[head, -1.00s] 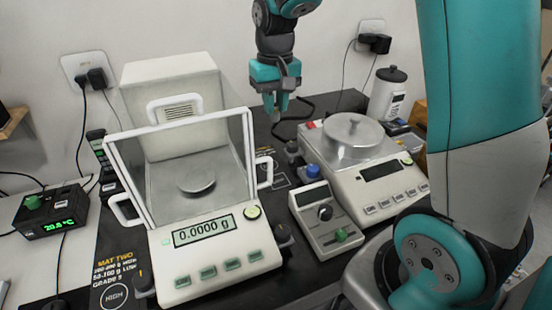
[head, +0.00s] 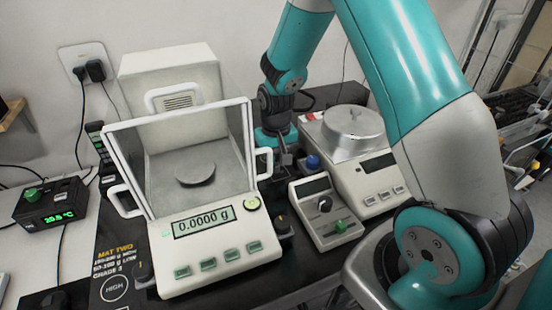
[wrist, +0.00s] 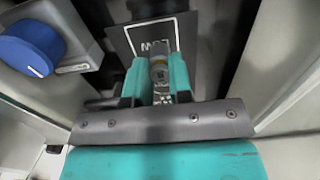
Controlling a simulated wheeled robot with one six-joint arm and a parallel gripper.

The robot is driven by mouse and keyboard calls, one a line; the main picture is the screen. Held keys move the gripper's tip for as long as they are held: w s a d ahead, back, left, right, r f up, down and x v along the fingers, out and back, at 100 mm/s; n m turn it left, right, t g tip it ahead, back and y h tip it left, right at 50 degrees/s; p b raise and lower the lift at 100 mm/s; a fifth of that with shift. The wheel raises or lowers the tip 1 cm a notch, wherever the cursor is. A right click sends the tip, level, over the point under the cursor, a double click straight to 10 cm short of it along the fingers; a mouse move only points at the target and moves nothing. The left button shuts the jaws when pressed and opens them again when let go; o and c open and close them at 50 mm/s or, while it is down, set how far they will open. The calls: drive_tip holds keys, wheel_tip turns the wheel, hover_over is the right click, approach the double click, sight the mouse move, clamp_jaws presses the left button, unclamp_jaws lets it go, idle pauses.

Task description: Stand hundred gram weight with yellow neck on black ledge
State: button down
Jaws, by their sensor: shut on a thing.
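My gripper (head: 285,160) is low between the two balances in the head view. In the wrist view, its teal fingers (wrist: 158,72) are shut on a small metal weight (wrist: 160,76) with a yellowish band at its neck. The weight stands between the fingers, over a dark mat panel (wrist: 145,38) with partly hidden white lettering. I cannot tell whether its base touches the surface below. In the head view the weight is hidden by the gripper and the balance. I cannot make out the black ledge for certain in either view.
A glass-fronted balance (head: 215,255) reading 0.0000 g stands left, its white side handle (head: 264,163) close to my gripper. A second balance (head: 375,195) with a round lidded pan stands right. A blue knob (wrist: 32,48) is close on the left in the wrist view.

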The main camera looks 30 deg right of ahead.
drive_tip(key=shift+f, duration=0.2)
drive_tip(key=c, duration=1)
unclamp_jaws()
drive_tip(key=shift+r, duration=0.1)
